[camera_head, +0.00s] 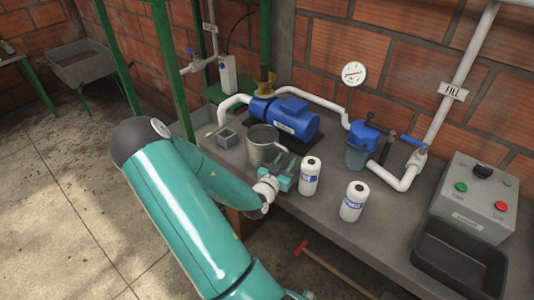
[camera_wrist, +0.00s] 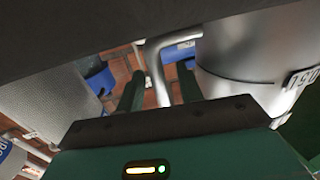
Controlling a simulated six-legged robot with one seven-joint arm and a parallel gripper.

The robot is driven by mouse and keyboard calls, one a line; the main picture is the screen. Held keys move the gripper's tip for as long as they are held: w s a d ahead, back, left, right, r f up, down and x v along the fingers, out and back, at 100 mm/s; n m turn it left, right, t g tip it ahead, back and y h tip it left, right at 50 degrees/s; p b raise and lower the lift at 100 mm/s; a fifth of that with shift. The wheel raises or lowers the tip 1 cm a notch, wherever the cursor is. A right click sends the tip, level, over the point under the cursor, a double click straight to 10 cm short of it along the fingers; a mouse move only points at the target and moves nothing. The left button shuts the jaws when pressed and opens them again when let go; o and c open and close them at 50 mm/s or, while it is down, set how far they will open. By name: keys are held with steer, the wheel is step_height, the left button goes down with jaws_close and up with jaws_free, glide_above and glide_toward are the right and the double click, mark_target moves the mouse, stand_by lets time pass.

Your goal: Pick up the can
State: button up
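In the wrist view the can (camera_wrist: 245,55) fills the upper right, with a dark printed label partly cut off by the edge. My gripper (camera_head: 285,160) is at the can's right front side.
Behind are a blue pump (camera_head: 286,117) and white pipes. A small grey square box (camera_head: 227,138) is left of the can. A control box (camera_head: 474,195) and black tray (camera_head: 459,258) are at right.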

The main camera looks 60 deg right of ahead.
jaws_close()
steer(key=shift+r, duration=0.2)
